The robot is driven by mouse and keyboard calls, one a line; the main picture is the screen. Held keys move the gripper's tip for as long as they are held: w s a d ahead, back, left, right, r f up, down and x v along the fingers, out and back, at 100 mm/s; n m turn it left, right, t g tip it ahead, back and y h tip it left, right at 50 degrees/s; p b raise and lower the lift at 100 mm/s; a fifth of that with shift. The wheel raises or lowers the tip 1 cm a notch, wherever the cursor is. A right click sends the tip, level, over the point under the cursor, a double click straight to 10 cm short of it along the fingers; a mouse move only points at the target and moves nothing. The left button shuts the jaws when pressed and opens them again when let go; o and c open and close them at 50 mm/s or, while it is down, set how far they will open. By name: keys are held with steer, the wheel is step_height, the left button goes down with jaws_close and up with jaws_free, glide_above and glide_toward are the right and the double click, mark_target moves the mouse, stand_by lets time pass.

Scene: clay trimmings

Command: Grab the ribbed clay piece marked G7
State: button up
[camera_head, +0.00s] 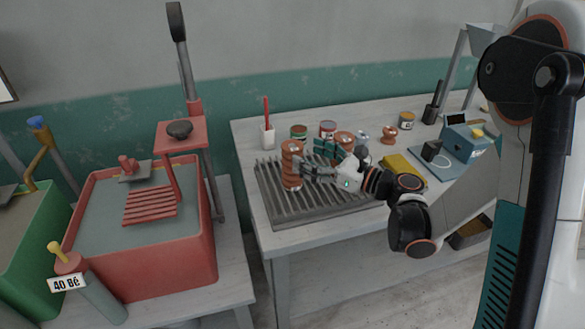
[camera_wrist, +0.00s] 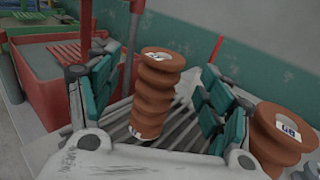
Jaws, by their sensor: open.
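A ribbed orange-brown clay piece (camera_head: 291,165) stands upright at the left of the grey slatted rack. In the wrist view this ribbed piece (camera_wrist: 154,95) is between my two finger sets, with a gap showing on each side. It has white tags at top and bottom that I cannot read. My gripper (camera_head: 313,163) is open, close to the piece; its teal-padded fingers also show in the wrist view (camera_wrist: 158,88). A second ribbed piece (camera_wrist: 278,140) stands outside the right fingers. Its white tag has dark marks too small to read surely.
The slatted rack (camera_head: 275,207) lies on a pale table (camera_head: 243,137). Several cans, a white cup (camera_head: 267,138) with a red stick, a yellow block (camera_head: 397,164) and a blue device (camera_head: 465,140) are around. A red tub (camera_head: 165,272) stands left.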

mark_target(296, 148)
steer(key=shift+b+x, duration=0.95)
steer(key=shift+x, duration=2.2)
steer(key=shift+w+d, duration=0.15)
steer(key=shift+w, duration=0.05)
steer(key=shift+r, duration=0.1)
jaws_close()
